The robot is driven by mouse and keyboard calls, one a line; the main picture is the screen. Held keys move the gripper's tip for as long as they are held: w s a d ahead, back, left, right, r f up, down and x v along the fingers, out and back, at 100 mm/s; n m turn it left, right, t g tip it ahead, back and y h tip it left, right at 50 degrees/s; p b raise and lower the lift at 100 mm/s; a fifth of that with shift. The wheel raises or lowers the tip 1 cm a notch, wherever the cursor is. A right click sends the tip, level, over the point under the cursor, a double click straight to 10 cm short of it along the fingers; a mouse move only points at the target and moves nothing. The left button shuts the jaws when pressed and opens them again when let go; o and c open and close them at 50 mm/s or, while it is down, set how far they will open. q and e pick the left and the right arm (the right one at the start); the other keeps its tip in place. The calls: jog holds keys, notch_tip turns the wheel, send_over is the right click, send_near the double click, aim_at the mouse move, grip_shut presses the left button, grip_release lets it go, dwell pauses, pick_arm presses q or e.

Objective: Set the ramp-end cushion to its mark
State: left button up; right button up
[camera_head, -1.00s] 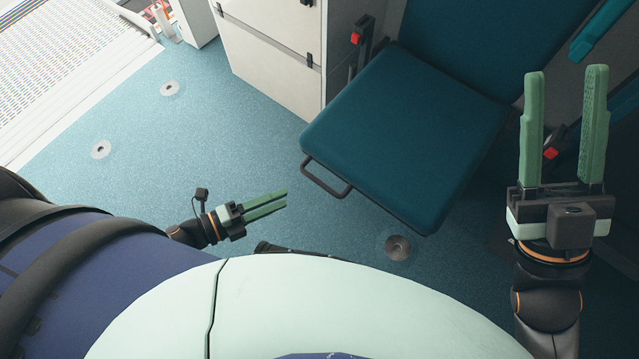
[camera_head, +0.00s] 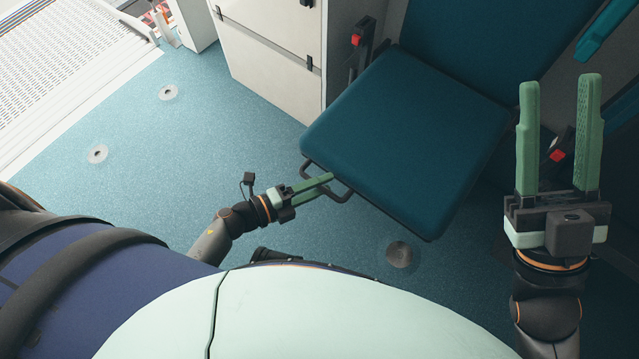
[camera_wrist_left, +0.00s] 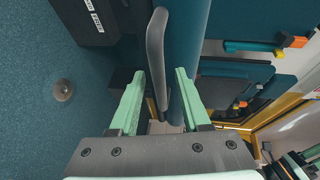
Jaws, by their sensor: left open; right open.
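The ramp-end cushion is the teal seat cushion (camera_head: 405,140), standing out below a teal backrest (camera_head: 480,40). A grey loop handle (camera_head: 343,194) sticks out from its near-left edge. My left gripper (camera_head: 331,181) is open at this handle. In the left wrist view the handle (camera_wrist_left: 156,60) runs lengthwise between the two green fingers, with the cushion's edge (camera_wrist_left: 187,50) beside it; whether a finger touches it, I cannot tell. My right gripper (camera_head: 559,82) is open and empty, fingers pointing up, right of the cushion. No mark for the cushion can be made out.
A white cabinet (camera_head: 270,50) stands behind and left of the cushion. A red-buttoned buckle (camera_head: 357,40) is by the backrest, another (camera_head: 557,155) near my right gripper. The blue floor (camera_head: 150,190) is open at left, with flat round fittings. A ribbed ramp (camera_head: 70,50) lies at upper left.

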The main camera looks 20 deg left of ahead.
pick_arm(q)
grip_shut()
dwell(1.3)
